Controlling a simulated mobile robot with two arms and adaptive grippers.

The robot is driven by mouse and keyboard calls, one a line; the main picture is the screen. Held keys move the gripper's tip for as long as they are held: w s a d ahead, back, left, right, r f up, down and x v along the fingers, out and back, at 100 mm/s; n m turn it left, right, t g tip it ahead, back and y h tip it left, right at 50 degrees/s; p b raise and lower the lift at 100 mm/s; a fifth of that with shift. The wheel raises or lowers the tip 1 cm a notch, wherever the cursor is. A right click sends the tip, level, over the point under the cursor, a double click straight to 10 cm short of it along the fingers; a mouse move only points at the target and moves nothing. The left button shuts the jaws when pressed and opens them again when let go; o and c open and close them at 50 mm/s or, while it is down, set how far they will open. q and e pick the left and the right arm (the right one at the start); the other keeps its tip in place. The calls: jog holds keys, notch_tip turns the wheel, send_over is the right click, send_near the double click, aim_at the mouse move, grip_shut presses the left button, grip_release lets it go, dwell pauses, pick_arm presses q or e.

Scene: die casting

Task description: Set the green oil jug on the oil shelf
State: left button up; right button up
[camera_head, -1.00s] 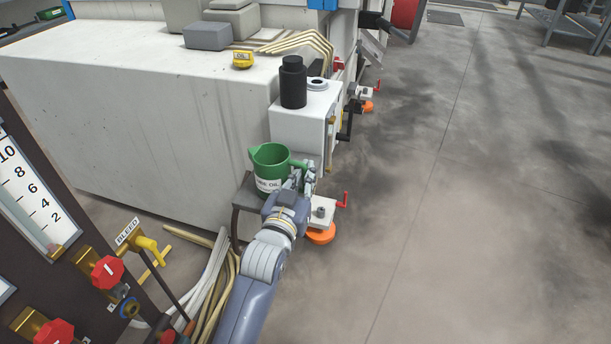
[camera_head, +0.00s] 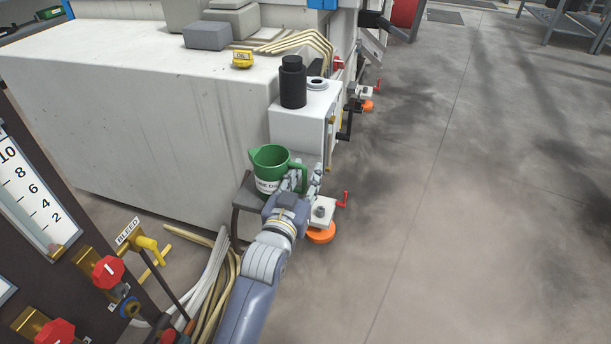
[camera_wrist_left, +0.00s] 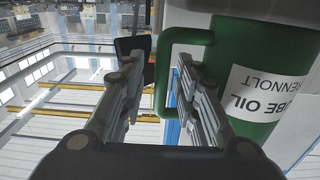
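The green oil jug (camera_head: 268,157) stands upright on a small dark grey shelf (camera_head: 244,197) against the side of the white machine. Its white label reads as lube oil. My left gripper (camera_head: 304,178) is at the jug's handle side, with its fingers spread apart. In the left wrist view my left gripper (camera_wrist_left: 158,70) is open, with the jug's handle (camera_wrist_left: 164,88) showing between the fingers and the jug body (camera_wrist_left: 255,60) at the right. I cannot tell whether a finger touches the handle. My right gripper is not in view.
A white box (camera_head: 298,127) with a black cylinder (camera_head: 293,82) stands just behind the jug. A valve with an orange base (camera_head: 320,234) and red handle (camera_head: 343,201) sits low beside my left wrist. Hoses (camera_head: 215,280) lie at the lower left.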

pick_arm(q)
jog(key=shift+f+b, duration=0.2)
jog(key=shift+b, duration=0.45)
jog(key=p+v, duration=0.2)
jog(key=v, duration=0.9)
jog(key=s+a+f+g+y, duration=0.1)
jog(key=s+a+f+g, duration=0.2)
jog(key=f, duration=0.5)
jog(key=s+a+f+g+y, duration=0.1)
jog(key=s+a+f+g, duration=0.15)
jog(key=f, duration=0.45)
jog(key=s+a+f+g+y, duration=0.1)
jog(key=s+a+f+g, duration=0.15)
jog(key=f, duration=0.55)
jog(key=s+a+f+g+y, duration=0.1)
jog(key=s+a+f+g, duration=0.2)
jog(key=s, duration=0.5)
jog(key=s+a+f+n+g+y, duration=0.1)
jog(key=s+a+f+g, duration=0.2)
jog(key=s+a+f, duration=0.3)
jog(key=shift+s+f+n, duration=0.3)
jog(key=shift+s+f, duration=0.65)
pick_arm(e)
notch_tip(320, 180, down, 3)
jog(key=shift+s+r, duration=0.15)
pick_arm(q)
jog(key=shift+p, duration=0.3)
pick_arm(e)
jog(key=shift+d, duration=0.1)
